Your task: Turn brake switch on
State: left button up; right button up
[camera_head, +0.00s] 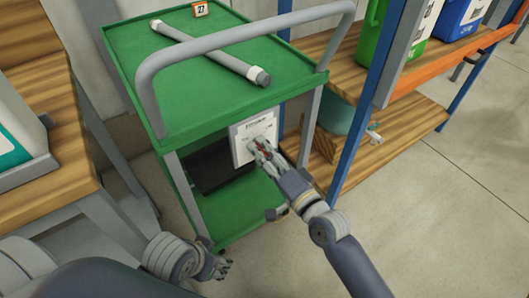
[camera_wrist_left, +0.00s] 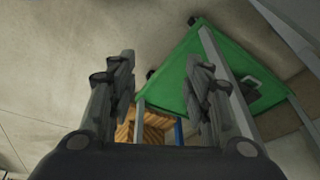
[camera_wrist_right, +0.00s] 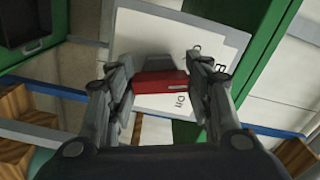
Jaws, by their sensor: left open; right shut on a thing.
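The brake switch is on a white labelled plate (camera_head: 240,150) on the front of the green cart (camera_head: 130,58), below its top tray. Its red handle (camera_wrist_right: 160,83) shows between my right fingers in the right wrist view, in front of a dark grey block. Lettering on the plate is partly covered. My right gripper (camera_head: 263,152) is at the plate and shut on the red handle. My left gripper (camera_head: 224,269) is open and empty, low in front of the cart; it also shows in the left wrist view (camera_wrist_left: 161,68), apart from the cart.
A wooden bench (camera_head: 45,185) stands left, a wooden shelf rack (camera_head: 400,125) right. Floor at right is clear.

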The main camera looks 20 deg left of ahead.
pick_arm(q)
jog(key=shift+r+p, duration=0.55)
pick_arm(e)
jog(key=n, duration=0.5)
jog(key=shift+f, duration=0.2)
pick_arm(q)
jog(key=shift+w+f, duration=0.1)
jog(key=shift+f, duration=0.45)
pick_arm(e)
jog(key=shift+n, duration=0.3)
jog(key=o, duration=1)
pick_arm(q)
jog(key=shift+w+r, duration=0.1)
pick_arm(e)
jog(key=shift+o, duration=0.2)
jog(key=shift+d, duration=0.1)
jog(key=v, duration=1.2)
